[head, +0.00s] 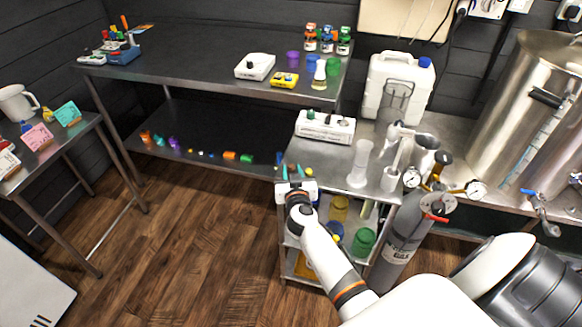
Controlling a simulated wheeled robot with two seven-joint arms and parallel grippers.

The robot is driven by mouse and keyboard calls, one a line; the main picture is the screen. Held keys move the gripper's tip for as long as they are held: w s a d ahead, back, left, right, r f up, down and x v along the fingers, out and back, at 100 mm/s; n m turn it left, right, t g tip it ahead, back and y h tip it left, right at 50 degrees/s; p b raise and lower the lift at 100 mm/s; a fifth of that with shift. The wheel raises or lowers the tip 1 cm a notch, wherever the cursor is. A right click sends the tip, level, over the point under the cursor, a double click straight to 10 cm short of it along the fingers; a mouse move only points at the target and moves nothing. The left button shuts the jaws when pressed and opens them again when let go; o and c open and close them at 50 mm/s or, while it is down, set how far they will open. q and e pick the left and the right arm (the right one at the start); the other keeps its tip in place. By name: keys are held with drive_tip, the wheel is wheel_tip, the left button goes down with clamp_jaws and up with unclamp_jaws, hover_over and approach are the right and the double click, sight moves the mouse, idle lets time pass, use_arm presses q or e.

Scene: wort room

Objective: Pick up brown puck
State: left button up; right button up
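I cannot make out a brown puck for certain in the head view. My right gripper (297,172) is at the left front edge of the small steel table (325,160). Its teal fingertips point away from me and stand apart, with nothing visible between them. The gripper body and my arm hide part of the table edge and the shelves below. My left gripper is not in view.
A white box with small items on top (325,128), a clear cylinder (360,163) and a white jug (398,85) stand right of the gripper. Jars, including a green one (363,241), sit below. A grey gas cylinder (398,245) stands right. The wooden floor (190,240) is clear at left.

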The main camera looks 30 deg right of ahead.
drive_tip(key=shift+w+d+f, duration=0.1)
drive_tip(key=shift+w+d, duration=0.2)
drive_tip(key=shift+w, duration=0.3)
clamp_jaws()
